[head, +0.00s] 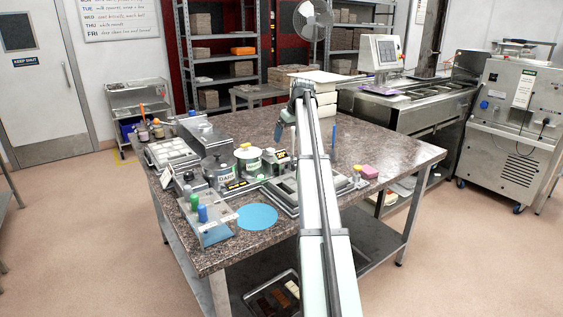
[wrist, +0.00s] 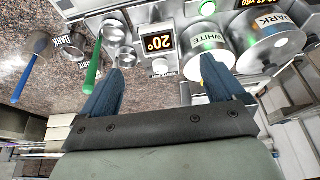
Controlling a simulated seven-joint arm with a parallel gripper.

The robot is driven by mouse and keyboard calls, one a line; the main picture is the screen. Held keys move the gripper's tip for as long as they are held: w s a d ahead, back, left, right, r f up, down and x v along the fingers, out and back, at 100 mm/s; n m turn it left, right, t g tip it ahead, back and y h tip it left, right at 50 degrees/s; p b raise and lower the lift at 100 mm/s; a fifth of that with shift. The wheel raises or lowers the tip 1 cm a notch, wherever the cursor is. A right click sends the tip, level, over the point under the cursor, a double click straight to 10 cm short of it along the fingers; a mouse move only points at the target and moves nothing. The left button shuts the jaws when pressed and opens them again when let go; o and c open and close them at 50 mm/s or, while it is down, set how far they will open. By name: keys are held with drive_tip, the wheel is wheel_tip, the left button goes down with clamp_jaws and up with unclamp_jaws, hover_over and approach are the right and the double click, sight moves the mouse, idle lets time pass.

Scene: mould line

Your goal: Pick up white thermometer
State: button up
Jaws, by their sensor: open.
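The white thermometer (wrist: 158,42) shows in the wrist view as a pale-framed box with a dark screen reading 20° in orange. It stands beside the pot labelled WHITE (wrist: 208,48). In the head view what looks like the same display (head: 281,156) sits just right of that pot. My gripper (wrist: 164,66) is open, with its two dark blue fingers apart and nothing held. The thermometer appears in the gap between the fingertips, beyond them. In the head view my gripper (head: 279,133) hangs over the table, above and behind the display. A small white round part (wrist: 160,66) shows below the screen.
The DARK pot (wrist: 269,38) stands beyond the WHITE pot. The table's far right is mostly clear.

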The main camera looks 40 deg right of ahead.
sight(282, 155)
drive_tip(key=x, duration=1.3)
drive_tip(key=shift+w+d+f, duration=0.15)
drive_tip(key=shift+w+f, duration=0.05)
drive_tip(key=c, duration=1.1)
